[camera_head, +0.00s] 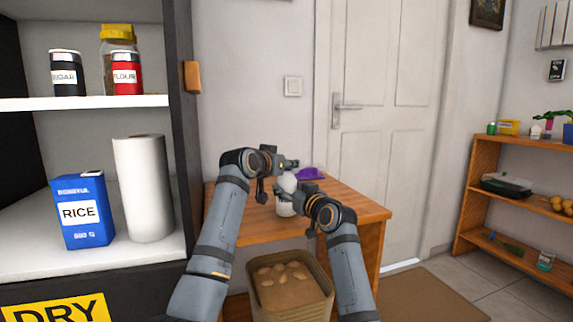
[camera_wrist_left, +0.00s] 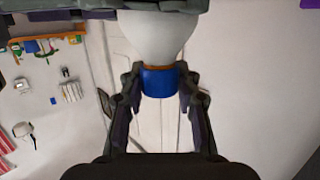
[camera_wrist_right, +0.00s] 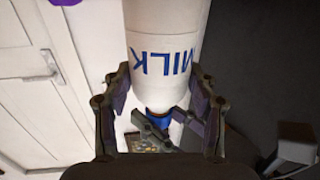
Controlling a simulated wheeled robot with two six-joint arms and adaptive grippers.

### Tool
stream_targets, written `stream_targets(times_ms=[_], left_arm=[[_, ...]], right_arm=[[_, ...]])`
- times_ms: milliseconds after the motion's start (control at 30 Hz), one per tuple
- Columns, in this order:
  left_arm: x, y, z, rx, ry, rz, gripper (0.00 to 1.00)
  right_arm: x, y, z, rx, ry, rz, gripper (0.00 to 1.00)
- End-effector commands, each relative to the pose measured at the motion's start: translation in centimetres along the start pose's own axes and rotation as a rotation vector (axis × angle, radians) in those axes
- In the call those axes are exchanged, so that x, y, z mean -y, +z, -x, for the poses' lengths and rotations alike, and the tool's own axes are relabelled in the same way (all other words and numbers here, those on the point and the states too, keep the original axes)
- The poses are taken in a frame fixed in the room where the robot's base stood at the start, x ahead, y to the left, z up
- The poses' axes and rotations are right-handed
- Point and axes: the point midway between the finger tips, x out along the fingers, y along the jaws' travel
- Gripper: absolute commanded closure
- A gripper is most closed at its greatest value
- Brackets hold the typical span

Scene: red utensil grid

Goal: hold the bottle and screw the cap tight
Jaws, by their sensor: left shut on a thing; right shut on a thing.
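The white milk bottle (camera_head: 286,209) with blue "MILK" lettering is between my two grippers in the head view, in front of the wooden table. My right gripper (camera_wrist_right: 160,75) is shut on the bottle's body (camera_wrist_right: 163,25), one finger on each side. My left gripper (camera_wrist_left: 159,76) is shut on the blue cap (camera_wrist_left: 159,82) at the bottle's neck. A thin orange-brown band (camera_wrist_left: 159,67) shows between cap and white neck in the left wrist view. The cap (camera_wrist_right: 158,118) also shows in the right wrist view, partly covered by a left finger. The head view hides the cap.
The wooden table (camera_head: 355,208) carries a purple thing (camera_head: 309,174) near its back. A brown bin (camera_head: 290,302) with several potato-like lumps stands below, between my arms. A shelf unit (camera_head: 90,102) with dry goods is at left; a wooden shelf (camera_head: 510,205) is at right.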

Motion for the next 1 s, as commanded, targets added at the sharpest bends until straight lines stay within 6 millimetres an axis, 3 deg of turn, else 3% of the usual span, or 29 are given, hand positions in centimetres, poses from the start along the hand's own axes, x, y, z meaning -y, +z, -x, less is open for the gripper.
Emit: stream_targets(times_ms=[67, 100, 300, 333, 367, 533, 733, 833, 1000], left_arm=[[-0.02, 0.01, 0.00, 0.000, 0.001, 0.000, 0.97], [-0.02, 0.01, 0.00, 0.000, 0.001, 0.000, 0.74], [-0.03, 0.01, 0.00, 0.000, 0.001, 0.000, 1.00], [-0.03, 0.01, 0.00, 0.001, 0.001, 0.000, 1.00], [-0.03, 0.02, 0.00, 0.001, 0.001, 0.000, 0.65], [-0.03, 0.01, 0.00, 0.000, 0.001, 0.000, 0.42], [-0.02, 0.01, 0.00, 0.000, 0.001, 0.000, 0.42], [-0.01, 0.02, 0.00, 0.000, 0.000, 0.000, 0.31], [-0.01, 0.02, 0.00, 0.000, 0.000, 0.000, 0.31]], right_arm=[[0.00, 0.02, -0.01, 0.001, 0.000, 0.000, 0.93], [0.00, 0.03, -0.01, 0.001, 0.000, 0.000, 0.93], [-0.01, 0.03, -0.01, 0.001, 0.000, 0.000, 0.93], [-0.01, 0.03, -0.01, 0.001, 0.000, 0.000, 0.93], [-0.01, 0.03, -0.01, 0.001, 0.000, 0.000, 0.93], [-0.01, 0.03, -0.01, 0.001, 0.000, 0.000, 0.93], [-0.01, 0.02, 0.00, 0.000, 0.000, 0.000, 0.93], [-0.01, 0.02, 0.00, 0.000, 0.000, 0.000, 0.93], [-0.01, 0.02, 0.00, 0.000, 0.000, 0.000, 0.93]])
